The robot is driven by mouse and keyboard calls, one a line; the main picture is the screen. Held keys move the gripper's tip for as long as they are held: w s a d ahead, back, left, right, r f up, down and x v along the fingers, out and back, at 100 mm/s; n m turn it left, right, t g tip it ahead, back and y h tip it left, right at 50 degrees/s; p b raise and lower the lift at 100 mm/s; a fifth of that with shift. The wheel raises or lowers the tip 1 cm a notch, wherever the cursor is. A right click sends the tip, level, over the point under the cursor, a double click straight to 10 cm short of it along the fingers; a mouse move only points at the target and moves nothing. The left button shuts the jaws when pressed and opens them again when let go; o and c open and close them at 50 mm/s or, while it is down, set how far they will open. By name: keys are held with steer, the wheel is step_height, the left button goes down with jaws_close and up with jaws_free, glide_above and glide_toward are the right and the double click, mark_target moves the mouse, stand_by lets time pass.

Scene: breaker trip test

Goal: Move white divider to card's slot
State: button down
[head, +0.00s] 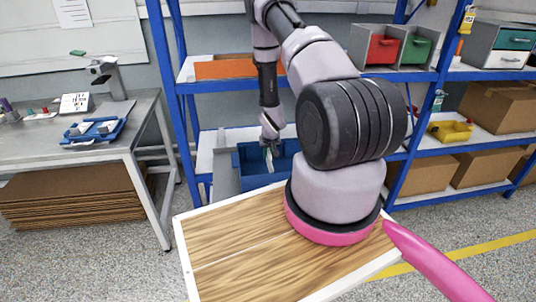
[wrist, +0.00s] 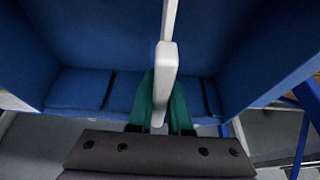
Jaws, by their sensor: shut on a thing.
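My gripper (head: 269,146) is at the blue bin (head: 250,178) on the lower shelf, behind my arm in the head view. It is shut on the white divider (head: 269,160), a thin upright plate. In the wrist view the white divider (wrist: 166,70) stands edge-on between the green fingers of my gripper (wrist: 162,105). Blue walls of the bin (wrist: 60,30) lie around and beyond it. Thin dark lines mark the blue bin's near part on both sides of the divider. I cannot tell whether the divider touches the bin. A white card (head: 75,103) with small marks stands on the grey bench at left.
Blue shelf posts (head: 168,100) stand near the bin on its left. An orange bin (head: 225,68) sits on the shelf above. A blue tray (head: 95,131) lies on the grey bench (head: 120,145). Cardboard boxes (head: 425,176) fill the lower shelf at right.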

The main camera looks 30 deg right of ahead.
mark_target(269, 151)
steer(key=shift+f, duration=1.45)
steer(key=c, duration=0.8)
jaws_free()
steer(key=shift+o, duration=0.2)
steer(key=v, duration=1.1)
